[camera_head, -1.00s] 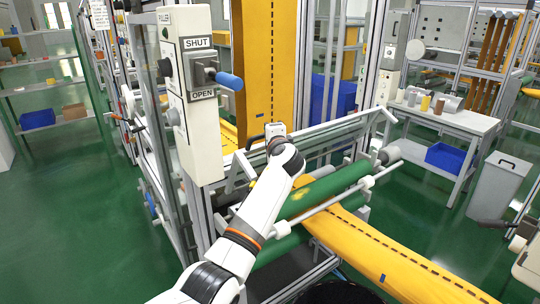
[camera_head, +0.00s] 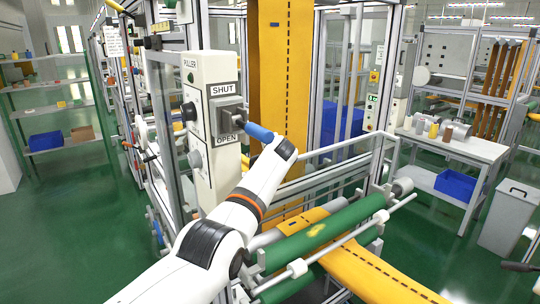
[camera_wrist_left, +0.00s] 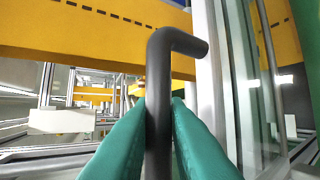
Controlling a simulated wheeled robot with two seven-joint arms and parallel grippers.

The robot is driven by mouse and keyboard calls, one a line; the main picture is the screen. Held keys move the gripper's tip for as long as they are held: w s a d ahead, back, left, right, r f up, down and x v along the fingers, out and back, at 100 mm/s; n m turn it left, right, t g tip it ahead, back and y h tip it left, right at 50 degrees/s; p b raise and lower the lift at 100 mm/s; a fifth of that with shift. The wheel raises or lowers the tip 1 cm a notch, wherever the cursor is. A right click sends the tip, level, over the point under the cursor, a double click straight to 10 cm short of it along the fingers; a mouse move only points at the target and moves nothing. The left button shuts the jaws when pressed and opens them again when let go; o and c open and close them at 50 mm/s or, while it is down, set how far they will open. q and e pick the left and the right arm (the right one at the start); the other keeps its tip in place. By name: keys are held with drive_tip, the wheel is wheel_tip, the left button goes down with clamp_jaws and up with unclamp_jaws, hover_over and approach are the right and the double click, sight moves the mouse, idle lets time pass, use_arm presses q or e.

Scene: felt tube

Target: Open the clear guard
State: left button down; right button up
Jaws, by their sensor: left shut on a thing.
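My left gripper (camera_wrist_left: 160,110) is shut on a dark grey bent bar handle (camera_wrist_left: 159,65) in the left wrist view. The handle stands between the green fingers and bends to the right at its top. A clear pane with a pale frame edge (camera_wrist_left: 211,70), apparently of the guard, is right of the handle. In the head view my left arm comes up from the bottom and its wrist hides the fingers and handle. A grey rail (camera_head: 345,147), which seems to be part of the guard, runs right from the wrist above the green roller. My right gripper is not in view.
The white control box (camera_head: 212,160) with SHUT and OPEN labels and a blue lever (camera_head: 260,132) stands close left of my wrist. The yellow felt (camera_head: 268,70) hangs behind. A green roller (camera_head: 330,228) lies below. A table (camera_head: 470,150) stands at the right.

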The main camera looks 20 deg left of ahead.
use_arm(q)
drive_tip(key=shift+w+a+f, duration=0.1)
drive_tip(key=shift+a+f, duration=0.05)
idle(0.4)
drive_tip(key=c, duration=1.4)
unclamp_jaws()
